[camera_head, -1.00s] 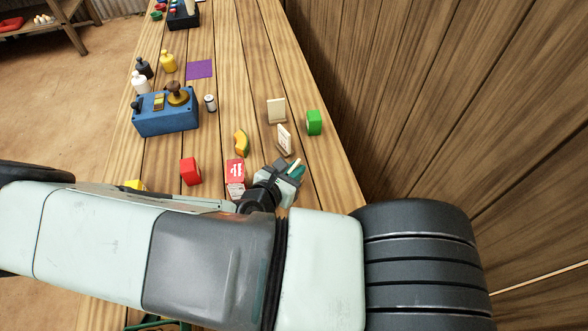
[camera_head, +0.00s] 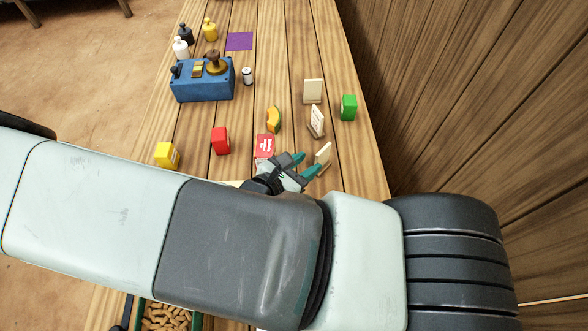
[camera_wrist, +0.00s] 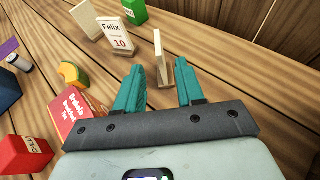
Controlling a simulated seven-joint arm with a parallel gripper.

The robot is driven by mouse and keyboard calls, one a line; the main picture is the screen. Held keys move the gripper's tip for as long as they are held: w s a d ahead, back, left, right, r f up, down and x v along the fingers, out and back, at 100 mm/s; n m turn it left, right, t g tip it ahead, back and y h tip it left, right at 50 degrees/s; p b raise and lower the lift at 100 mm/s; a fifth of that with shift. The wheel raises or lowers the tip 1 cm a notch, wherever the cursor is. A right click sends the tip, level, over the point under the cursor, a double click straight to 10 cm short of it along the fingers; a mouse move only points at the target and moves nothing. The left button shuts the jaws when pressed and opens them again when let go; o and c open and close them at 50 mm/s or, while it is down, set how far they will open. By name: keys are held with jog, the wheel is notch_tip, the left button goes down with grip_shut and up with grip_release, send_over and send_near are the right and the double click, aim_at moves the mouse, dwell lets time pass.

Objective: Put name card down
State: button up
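A cream name card (camera_head: 323,155) stands on edge on the wooden table just beyond my fingertips. In the wrist view the card (camera_wrist: 157,57) is seen nearly edge-on, in line with the gap between my teal fingers, with a gap on both sides. Its face and any writing are hidden. My gripper (camera_head: 307,164) is low over the table; in the wrist view it (camera_wrist: 159,85) is open and empty. A second card (camera_wrist: 118,37) reading "Felix 10" stands to the left, and a blank-looking cream card (camera_wrist: 86,20) stands behind it.
A green block (camera_head: 349,107) stands by the wooden wall on the right. A red tea box (camera_head: 265,146), a yellow-orange curved piece (camera_head: 274,119) and a red block (camera_head: 221,140) lie left of my gripper. A blue box (camera_head: 203,86) stands farther back.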

jog(key=w+a+r+m+g+y, duration=0.1)
jog(key=a+r+m+g+y, duration=0.1)
jog(key=a+r+m+y, duration=0.3)
jog(key=a+r+m+g+y, duration=0.1)
jog(key=a+m+g+y, duration=0.1)
jog(key=a+m, duration=0.35)
jog(key=w+a+r+m+g+y, duration=0.1)
jog(key=a+r+m+y, duration=0.15)
jog(key=r, duration=0.35)
jog(key=w+a+r+m+y, duration=0.1)
jog(key=w+r+y, duration=0.15)
jog(key=r, duration=0.35)
jog(key=s+d+r+m+y, duration=0.25)
jog(key=d+r+m, duration=0.3)
jog(key=r, duration=0.65)
jog(key=s+d+r+m+h, duration=0.2)
jog(key=s+d+r+m, duration=0.1)
jog(key=s+d, duration=0.2)
jog(key=s+d+r+m+t+h, duration=0.1)
jog(key=s+d+r+m+h, duration=0.2)
jog(key=d, duration=0.7)
jog(key=s+r+m, duration=0.1)
jog(key=s, duration=0.1)
jog(key=shift+s+r, duration=0.2)
jog(key=shift+s, duration=0.2)
jog(key=shift+d, duration=0.1)
